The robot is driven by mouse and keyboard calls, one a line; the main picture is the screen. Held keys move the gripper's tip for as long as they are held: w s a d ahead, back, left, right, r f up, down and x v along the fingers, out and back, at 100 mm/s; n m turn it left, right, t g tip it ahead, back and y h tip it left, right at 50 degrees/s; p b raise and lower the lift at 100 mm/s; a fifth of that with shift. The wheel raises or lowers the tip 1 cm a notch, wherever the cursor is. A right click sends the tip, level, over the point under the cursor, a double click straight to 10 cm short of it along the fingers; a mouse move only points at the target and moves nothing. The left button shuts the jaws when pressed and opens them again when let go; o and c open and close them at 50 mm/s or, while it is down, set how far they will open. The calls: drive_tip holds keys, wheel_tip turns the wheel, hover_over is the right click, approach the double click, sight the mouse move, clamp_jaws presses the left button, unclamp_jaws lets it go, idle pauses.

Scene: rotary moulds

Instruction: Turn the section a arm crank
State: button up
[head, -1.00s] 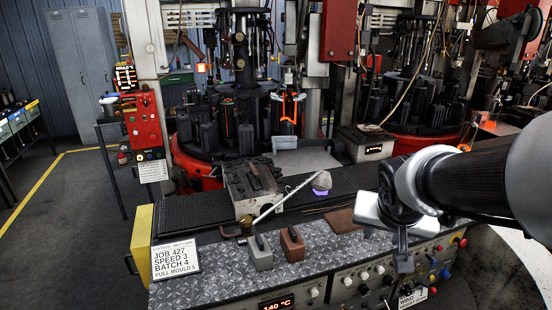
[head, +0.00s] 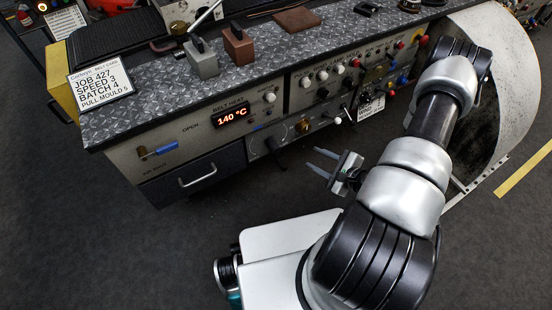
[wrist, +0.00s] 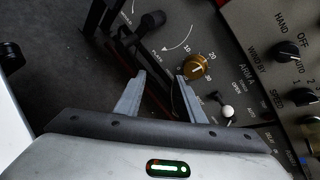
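A black crank-like handle (wrist: 152,20) sticks out of the grey panel at the top of the wrist view, beside a printed curved arrow; I take it for the arm crank. In the head view it shows as a dark crank (head: 271,143) on the bench front, right of the drawer. A brass knob (wrist: 196,67) with a number scale is beside it. My gripper (head: 313,159) is open and empty in front of the panel, apart from the crank. In the wrist view its fingers (wrist: 163,77) are spread, with the brass knob beyond the right fingertip.
A white-tipped toggle (wrist: 228,112) and several black knobs crowd the panel. The lit 140 °C display (head: 232,117) is above the crank. A drawer with a handle (head: 198,175) juts to the left. The floor in front is clear.

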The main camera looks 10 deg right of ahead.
sight(277, 159)
drive_tip(key=s+a+f+m+t+b, duration=0.4)
drive_tip(key=s+a+f+m+t, duration=0.3)
drive_tip(key=m, duration=0.5)
drive_tip(key=shift+g, duration=0.6)
drive_tip(key=x, duration=0.5)
drive_tip(key=b+x, duration=0.1)
drive_tip(key=x, duration=0.5)
drive_tip(key=r+b+x, duration=0.1)
drive_tip(key=x, duration=0.4)
drive_tip(key=shift+w+a, duration=0.1)
drive_tip(key=shift+a, duration=0.1)
clamp_jaws()
